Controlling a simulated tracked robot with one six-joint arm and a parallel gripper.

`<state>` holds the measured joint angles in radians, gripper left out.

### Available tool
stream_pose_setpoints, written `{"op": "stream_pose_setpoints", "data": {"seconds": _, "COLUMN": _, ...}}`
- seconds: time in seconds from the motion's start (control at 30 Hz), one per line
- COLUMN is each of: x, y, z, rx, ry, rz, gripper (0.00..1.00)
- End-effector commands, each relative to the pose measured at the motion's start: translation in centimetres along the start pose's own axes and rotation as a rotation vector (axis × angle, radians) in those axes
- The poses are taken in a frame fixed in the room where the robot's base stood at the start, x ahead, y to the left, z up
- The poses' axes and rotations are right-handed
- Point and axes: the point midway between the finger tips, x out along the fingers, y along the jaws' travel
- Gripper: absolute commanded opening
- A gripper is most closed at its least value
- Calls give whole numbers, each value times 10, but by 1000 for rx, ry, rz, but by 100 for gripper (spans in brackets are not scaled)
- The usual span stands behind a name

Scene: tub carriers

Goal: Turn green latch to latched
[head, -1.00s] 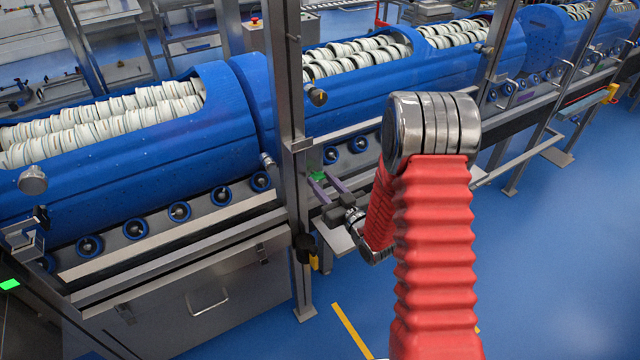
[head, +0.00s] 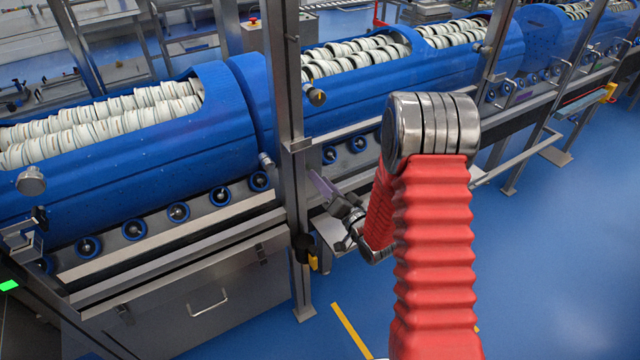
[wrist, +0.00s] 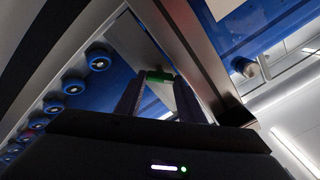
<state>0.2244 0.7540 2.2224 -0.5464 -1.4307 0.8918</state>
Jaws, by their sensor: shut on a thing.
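The green latch (wrist: 160,76) shows in the wrist view as a small green piece between the tips of my two dark fingers, beside a metal post. My gripper (wrist: 159,82) is shut on it. In the head view my gripper (head: 318,180) is at the metal post, below the blue carriers, with one purple-grey finger seen edge-on. The latch is hidden there behind the finger. The exact angle of the latch cannot be told.
The upright metal post (head: 289,130) stands close to my gripper. Blue carriers (head: 130,150) full of white rings lie behind, above a row of rollers (head: 178,212). A bright green patch (head: 9,285) shows at the far left. Blue floor (head: 560,270) is open at right.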

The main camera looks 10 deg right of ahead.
Motion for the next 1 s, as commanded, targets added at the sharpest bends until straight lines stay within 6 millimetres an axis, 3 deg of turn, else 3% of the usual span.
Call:
{"op": "stream_pose_setpoints", "data": {"seconds": 0.6, "x": -1, "y": 4, "z": 3, "rx": 569, "ry": -2, "rz": 7, "gripper": 13}}
{"op": "stream_pose_setpoints", "data": {"seconds": 1.0, "x": -2, "y": 6, "z": 3, "rx": 764, "ry": 0, "rz": 10, "gripper": 13}}
